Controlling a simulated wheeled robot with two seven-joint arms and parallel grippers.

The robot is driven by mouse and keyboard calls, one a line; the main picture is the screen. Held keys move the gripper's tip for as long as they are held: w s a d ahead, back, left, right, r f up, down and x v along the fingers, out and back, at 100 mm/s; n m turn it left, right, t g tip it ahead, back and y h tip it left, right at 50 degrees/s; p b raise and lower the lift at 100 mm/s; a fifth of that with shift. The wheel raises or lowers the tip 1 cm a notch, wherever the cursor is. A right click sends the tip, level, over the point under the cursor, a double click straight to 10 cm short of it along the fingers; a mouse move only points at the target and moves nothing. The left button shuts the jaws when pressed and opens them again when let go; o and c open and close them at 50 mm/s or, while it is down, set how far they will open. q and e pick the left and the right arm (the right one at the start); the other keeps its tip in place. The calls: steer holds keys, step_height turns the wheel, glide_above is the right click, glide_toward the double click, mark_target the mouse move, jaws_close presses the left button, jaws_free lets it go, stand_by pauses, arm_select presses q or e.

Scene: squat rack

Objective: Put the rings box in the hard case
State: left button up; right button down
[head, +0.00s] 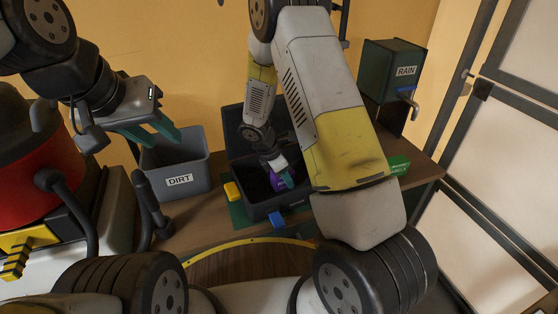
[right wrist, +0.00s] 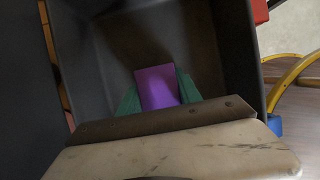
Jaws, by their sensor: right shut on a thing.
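The hard case (head: 268,209) is a dark open box with its lid raised at the back, on the wooden table; its inner wall also shows in the right wrist view (right wrist: 225,55). My right gripper (head: 281,181) reaches down into the case opening. Its green fingers are shut on a purple box (right wrist: 157,88), taken to be the rings box, which also shows in the head view (head: 276,180). The purple box is within the case's walls; I cannot tell whether it touches the floor. My left gripper (head: 163,140) is open and empty, above the grey bin.
A grey bin labelled DIRT (head: 180,181) stands left of the case. A yellow piece (head: 233,191) and a blue piece (head: 276,219) sit at the case's edges. A small green box (head: 399,164) and a dark RAIN container (head: 390,72) are at the right.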

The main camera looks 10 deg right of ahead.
steer(key=shift+f, duration=0.15)
steer(key=c, duration=0.8)
jaws_free()
steer(key=v, duration=1.2)
steer(key=shift+d+r, duration=0.1)
steer(key=shift+r, duration=0.15)
steer(key=s+d+r+m+t+y, duration=0.1)
steer(key=s+d+r+m+y, duration=0.1)
steer(key=s+r+m, duration=0.5)
steer(key=s+d+r+m+t+y, duration=0.2)
steer(key=s+r+m, duration=0.5)
steer(key=r, duration=0.1)
steer(key=s+d+r+m+t+y, duration=0.1)
steer(key=s+d+r+m+y, duration=0.1)
steer(key=s+r+m, duration=0.4)
steer(key=shift+s+r+m+t+y, duration=0.2)
steer(key=shift+s+r, duration=0.15)
steer(key=shift+r, duration=0.3)
steer(key=shift+s+r+m+t+y, duration=0.1)
steer(key=shift+s+r+m+t, duration=0.2)
steer(key=shift+r, duration=0.35)
